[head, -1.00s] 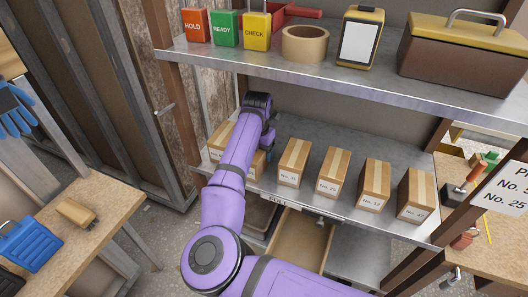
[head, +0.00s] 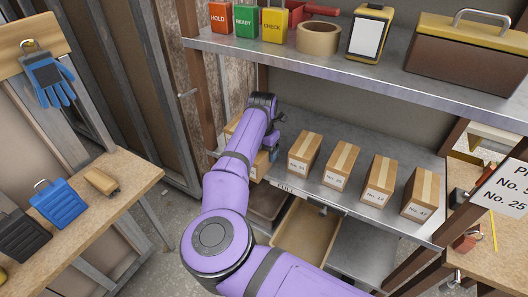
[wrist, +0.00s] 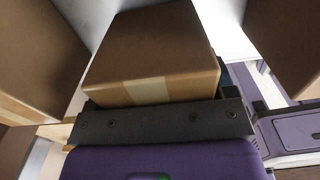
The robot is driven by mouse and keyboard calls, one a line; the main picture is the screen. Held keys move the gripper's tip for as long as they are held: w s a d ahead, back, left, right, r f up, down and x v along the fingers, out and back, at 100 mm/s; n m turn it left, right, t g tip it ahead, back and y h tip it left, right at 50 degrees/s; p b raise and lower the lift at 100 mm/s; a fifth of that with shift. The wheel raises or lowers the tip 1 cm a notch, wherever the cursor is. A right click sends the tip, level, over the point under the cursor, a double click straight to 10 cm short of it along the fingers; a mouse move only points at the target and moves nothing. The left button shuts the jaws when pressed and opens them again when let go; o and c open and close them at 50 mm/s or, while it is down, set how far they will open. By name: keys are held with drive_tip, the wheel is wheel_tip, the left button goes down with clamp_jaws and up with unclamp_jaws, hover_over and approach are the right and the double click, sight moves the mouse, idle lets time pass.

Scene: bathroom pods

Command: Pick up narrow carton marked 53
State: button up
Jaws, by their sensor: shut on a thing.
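My gripper (head: 272,146) is at the left end of the middle shelf, mostly hidden behind my purple arm. It is shut on a narrow brown carton, which fills the middle of the wrist view (wrist: 155,50) with a pale tape strip facing me. No number shows on that carton, so I cannot tell if it is the one marked 53. In the head view a carton (head: 260,168) shows partly beside my arm, and another (head: 232,127) shows behind it to the left. I cannot tell whether the held carton touches the shelf.
Other cartons stand close on the left (wrist: 40,50) and right (wrist: 290,45) in the wrist view. Several labelled cartons, one of them here (head: 339,165), stand in a row along the shelf (head: 400,150). An upper shelf (head: 340,75) hangs above. An open drawer (head: 307,235) is below.

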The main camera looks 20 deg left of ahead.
drive_tip(key=o, duration=1.1)
drive_tip(key=shift+o, duration=0.2)
drive_tip(key=shift+r, duration=0.15)
drive_tip(key=shift+r, duration=3.65)
